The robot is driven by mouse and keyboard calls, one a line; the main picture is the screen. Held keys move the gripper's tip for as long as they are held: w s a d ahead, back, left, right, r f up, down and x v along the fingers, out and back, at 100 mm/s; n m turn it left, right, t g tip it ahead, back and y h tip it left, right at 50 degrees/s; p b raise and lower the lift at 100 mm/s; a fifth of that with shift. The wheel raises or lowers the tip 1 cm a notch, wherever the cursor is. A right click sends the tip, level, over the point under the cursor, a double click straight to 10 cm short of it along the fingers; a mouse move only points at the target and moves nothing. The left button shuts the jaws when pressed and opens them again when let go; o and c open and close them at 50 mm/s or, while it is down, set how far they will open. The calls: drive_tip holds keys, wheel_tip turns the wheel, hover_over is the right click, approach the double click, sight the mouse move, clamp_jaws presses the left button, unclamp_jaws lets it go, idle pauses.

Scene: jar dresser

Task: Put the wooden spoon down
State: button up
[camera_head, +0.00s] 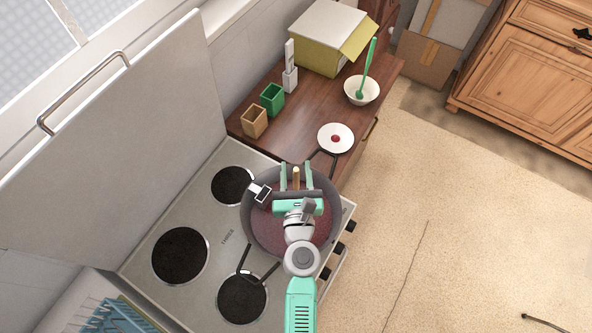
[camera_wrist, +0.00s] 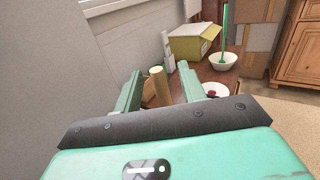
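The wooden spoon shows only as a pale round handle end (camera_head: 296,174), and also in the wrist view (camera_wrist: 159,86). It sticks up between the fingers of my gripper (camera_head: 296,175), with a visible gap on each side. The fingers also show in the wrist view (camera_wrist: 160,85); they are spread and do not appear to touch the handle. The spoon's lower part is hidden behind my gripper. My gripper is above a large dark pan (camera_head: 249,229) with reddish-brown contents on the stove.
The steel stove (camera_head: 212,222) has several dark burners and a raised lid at left. Beyond it, a wooden counter (camera_head: 305,118) holds a white lid with red knob (camera_head: 336,138), green and tan cups, a yellow box (camera_head: 325,42) and a white bowl (camera_head: 353,88) with a green utensil.

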drive_tip(key=shift+s+r, duration=0.1)
drive_tip(key=shift+r, duration=0.1)
drive_tip(key=s, duration=1.1)
drive_tip(key=shift+s+d+b, duration=0.2)
drive_tip(key=shift+s+b, duration=0.1)
drive_tip(key=shift+s, duration=0.1)
drive_tip(key=shift+f, duration=0.1)
